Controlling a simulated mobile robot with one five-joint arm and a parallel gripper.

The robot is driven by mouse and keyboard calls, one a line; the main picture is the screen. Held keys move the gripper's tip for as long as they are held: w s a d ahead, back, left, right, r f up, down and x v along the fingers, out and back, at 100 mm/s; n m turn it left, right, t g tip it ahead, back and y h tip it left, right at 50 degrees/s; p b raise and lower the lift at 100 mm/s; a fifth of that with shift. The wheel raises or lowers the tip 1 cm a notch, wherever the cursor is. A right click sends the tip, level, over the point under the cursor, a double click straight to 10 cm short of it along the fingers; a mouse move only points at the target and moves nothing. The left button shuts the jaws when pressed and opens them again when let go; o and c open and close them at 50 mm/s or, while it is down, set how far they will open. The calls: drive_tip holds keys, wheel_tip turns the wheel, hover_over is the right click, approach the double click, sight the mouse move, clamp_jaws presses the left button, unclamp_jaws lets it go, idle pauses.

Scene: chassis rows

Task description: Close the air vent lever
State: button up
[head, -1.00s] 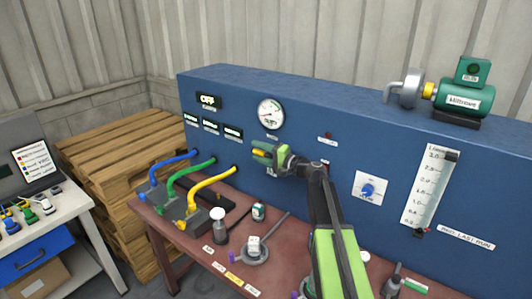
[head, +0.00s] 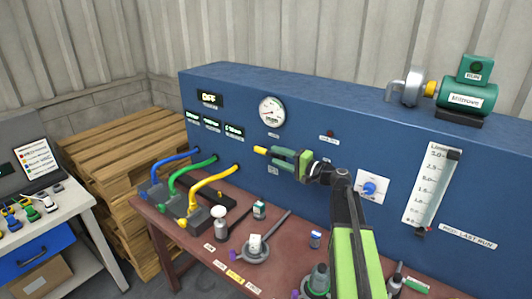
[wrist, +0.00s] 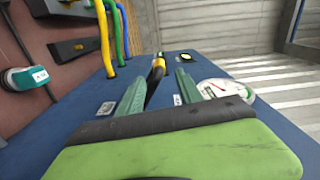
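The air vent lever, with a yellow tip (head: 261,150) and a dark stem, is on the blue panel below the round gauge. In the head view its tip points left, and my gripper (head: 281,156) hides most of its stem. In the wrist view the lever's yellow part (wrist: 158,64) shows between and beyond the two green fingers of my gripper (wrist: 160,78). The fingers are apart, with a visible gap on both sides of the stem. Whether one finger touches it farther back is not clear.
The round gauge (head: 271,111) is just above my gripper. Blue, green and yellow hoses (head: 213,179) curve from the panel at the left. A blue knob (head: 369,188) is right of my arm. Small fittings stand on the red-brown bench (head: 192,231) below.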

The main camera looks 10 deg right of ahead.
drive_tip(key=v, duration=0.9)
drive_tip(key=shift+d, duration=0.15)
drive_tip(key=shift+s, duration=0.1)
drive_tip(key=s+a+f+n+g+y, duration=0.1)
drive_tip(key=a+f+n+g, duration=0.15)
drive_tip(key=a, duration=0.75)
drive_tip(key=a+f+n+g, duration=0.2)
drive_tip(key=a+g, duration=0.1)
drive_tip(key=a, duration=0.6)
drive_tip(key=s+a+f+n+g+h, duration=0.35)
drive_tip(key=s+a+f, duration=0.35)
drive_tip(key=f, duration=0.3)
drive_tip(key=s+d+f+n+g+h, duration=0.1)
drive_tip(key=s+d+f+g+h, duration=0.2)
drive_tip(key=s+f+h, duration=0.3)
drive_tip(key=s+d+f+h, duration=0.1)
drive_tip(key=d, duration=0.2)
drive_tip(key=s+d+f+g+h, duration=0.1)
drive_tip(key=d, duration=0.2)
drive_tip(key=s+d+f+h, duration=0.1)
drive_tip(key=s+d, duration=0.1)
drive_tip(key=d, duration=0.1)
drive_tip(key=shift+s+d+f+g, duration=0.1)
drive_tip(key=shift+d+f+g, duration=0.05)
drive_tip(key=shift+d+g, duration=0.15)
